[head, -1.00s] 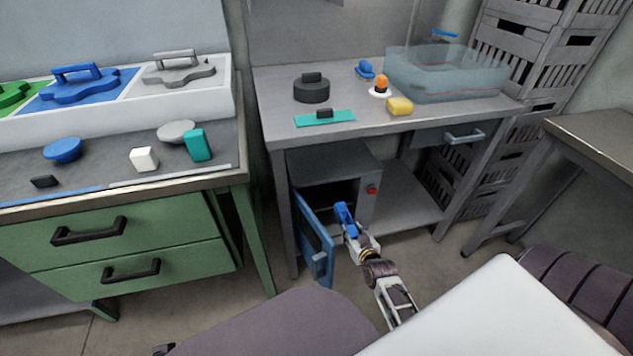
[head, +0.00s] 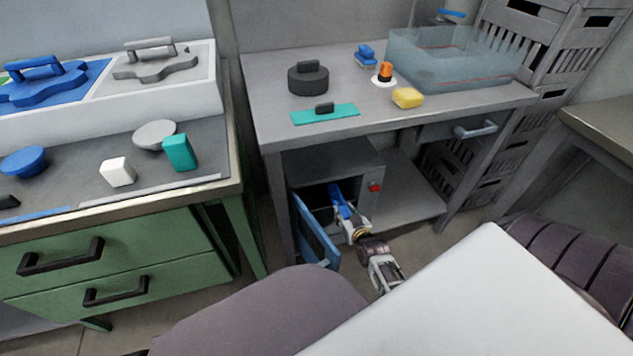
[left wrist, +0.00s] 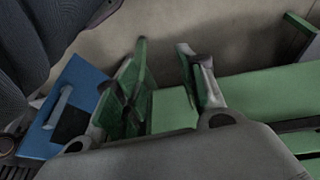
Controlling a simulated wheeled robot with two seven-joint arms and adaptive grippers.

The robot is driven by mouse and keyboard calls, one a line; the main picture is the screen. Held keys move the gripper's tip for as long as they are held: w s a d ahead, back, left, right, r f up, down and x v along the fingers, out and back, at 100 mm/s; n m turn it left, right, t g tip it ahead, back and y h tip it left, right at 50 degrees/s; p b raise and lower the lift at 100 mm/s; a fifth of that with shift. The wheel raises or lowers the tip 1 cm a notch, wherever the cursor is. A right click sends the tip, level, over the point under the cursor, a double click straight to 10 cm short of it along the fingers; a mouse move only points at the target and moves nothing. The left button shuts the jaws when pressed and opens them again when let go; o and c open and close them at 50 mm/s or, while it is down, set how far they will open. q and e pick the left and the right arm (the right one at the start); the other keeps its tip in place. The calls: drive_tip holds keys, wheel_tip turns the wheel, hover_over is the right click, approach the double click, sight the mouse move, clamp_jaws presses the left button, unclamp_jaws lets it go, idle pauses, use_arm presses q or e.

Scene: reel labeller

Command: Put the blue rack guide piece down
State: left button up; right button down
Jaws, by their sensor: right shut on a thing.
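The blue rack guide piece (head: 339,203) is in my right gripper (head: 346,217), at the mouth of a grey cabinet (head: 372,163) under the grey table. The gripper is shut on the piece. The piece points up and into the dark opening, and its far end is hard to make out. I cannot tell whether it touches the cabinet floor. My left gripper (left wrist: 163,48) shows only in the left wrist view. Its two fingers are apart with nothing between them, above a green surface.
The cabinet's blue door (head: 315,235) stands open left of my right gripper. A red button (head: 375,186) is on the cabinet front. The grey table (head: 440,112) holds a clear bin (head: 455,60) and small items. Green drawers (head: 120,250) stand left. The shelf (head: 405,200) beside the cabinet is bare.

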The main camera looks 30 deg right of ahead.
sight(332, 184)
drive_tip(key=shift+w, duration=0.15)
drive_tip(key=w+d+b, duration=0.1)
drive_tip(key=w+b, duration=0.1)
drive_tip(key=w, duration=0.3)
drive_tip(key=w+d+b, duration=0.1)
drive_tip(key=w+b, duration=0.1)
drive_tip(key=w, duration=0.3)
drive_tip(key=w+d+b, duration=0.1)
drive_tip(key=w, duration=0.4)
drive_tip(key=shift+w+d+b, duration=0.2)
drive_tip(key=shift+d+b, duration=0.2)
drive_tip(key=shift+w+d, duration=0.1)
drive_tip(key=shift+w, duration=0.35)
use_arm(q)
drive_tip(key=d+f+t+h, duration=0.1)
drive_tip(key=f, duration=0.5)
drive_tip(key=w+d+f+t+h, duration=0.1)
drive_tip(key=d+f, duration=0.1)
drive_tip(key=f, duration=0.5)
drive_tip(key=shift+w+d+n, duration=0.25)
drive_tip(key=shift+n, duration=0.15)
use_arm(e)
drive_tip(key=shift+w, duration=0.2)
